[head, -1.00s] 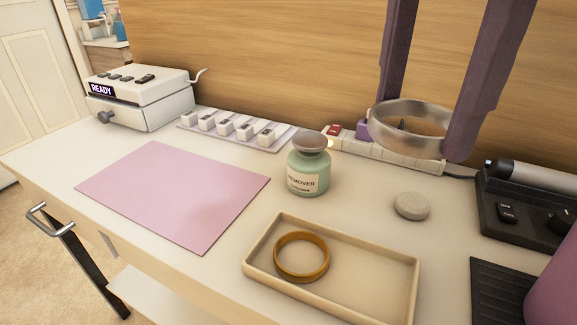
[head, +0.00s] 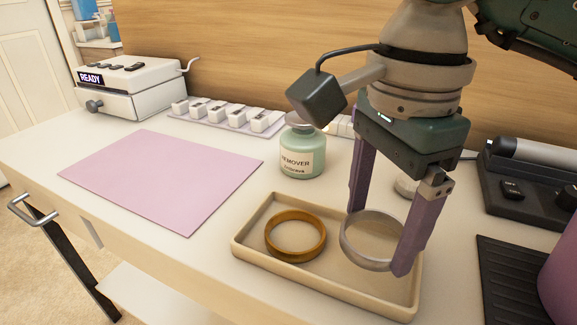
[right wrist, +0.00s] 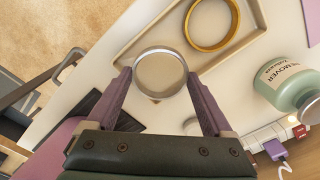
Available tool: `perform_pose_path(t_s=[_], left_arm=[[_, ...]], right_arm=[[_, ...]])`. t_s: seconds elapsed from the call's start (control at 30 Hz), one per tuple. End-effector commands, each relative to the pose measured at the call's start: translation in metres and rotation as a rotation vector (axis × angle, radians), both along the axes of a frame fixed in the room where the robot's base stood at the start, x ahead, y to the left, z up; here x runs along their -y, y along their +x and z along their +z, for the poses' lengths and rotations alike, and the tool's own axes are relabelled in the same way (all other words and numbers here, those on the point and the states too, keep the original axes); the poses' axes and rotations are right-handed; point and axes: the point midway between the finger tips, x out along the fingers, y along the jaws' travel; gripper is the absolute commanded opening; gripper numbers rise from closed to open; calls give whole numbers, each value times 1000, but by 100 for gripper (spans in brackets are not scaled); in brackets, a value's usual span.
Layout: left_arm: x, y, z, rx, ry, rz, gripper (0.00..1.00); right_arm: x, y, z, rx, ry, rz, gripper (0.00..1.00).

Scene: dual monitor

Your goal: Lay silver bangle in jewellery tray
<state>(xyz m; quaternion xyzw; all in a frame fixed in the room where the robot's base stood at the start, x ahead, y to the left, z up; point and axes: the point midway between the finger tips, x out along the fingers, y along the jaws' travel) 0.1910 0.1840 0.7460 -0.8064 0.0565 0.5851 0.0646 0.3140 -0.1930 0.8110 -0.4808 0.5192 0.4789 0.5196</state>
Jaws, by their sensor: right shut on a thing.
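The silver bangle (head: 366,262) is held between the fingers of my right gripper (head: 378,243). It is over the right part of the jewellery tray (head: 262,274), slightly tilted; I cannot tell whether it touches the tray floor. In the right wrist view the silver bangle (right wrist: 160,54) sits between the two purple fingertips of my right gripper (right wrist: 160,82). The beige tray (right wrist: 135,38) also shows there. A gold bangle (head: 296,257) lies in the tray's left part; it also shows in the right wrist view (right wrist: 233,40). My left gripper is not in view.
A green remover bottle (head: 302,158) stands behind the tray. A pink mat (head: 160,180) lies at left. A white device (head: 135,88) and nail-colour strip (head: 225,118) are at the back. A black device (head: 530,185) and dark ribbed mat (head: 510,280) are at right.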

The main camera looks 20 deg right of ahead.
Motion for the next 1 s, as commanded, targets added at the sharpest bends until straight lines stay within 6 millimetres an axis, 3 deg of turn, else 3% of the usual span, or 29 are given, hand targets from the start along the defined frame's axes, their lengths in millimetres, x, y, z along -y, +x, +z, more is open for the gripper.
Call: perform_pose_path(t_s=[0.17, 0.53, 0.57, 0.7, 1.0], left_arm=[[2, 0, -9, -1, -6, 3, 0], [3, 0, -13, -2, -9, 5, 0], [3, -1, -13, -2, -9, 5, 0], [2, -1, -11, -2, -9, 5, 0], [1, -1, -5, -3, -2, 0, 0]], right_arm=[[-1, -1, -30, -4, 1, 0, 32], [0, 0, -35, -1, 0, 1, 32], [0, 0, -35, -1, 0, 1, 87], [0, 0, -34, -1, 0, 1, 100], [0, 0, -27, -1, 1, 1, 100]])
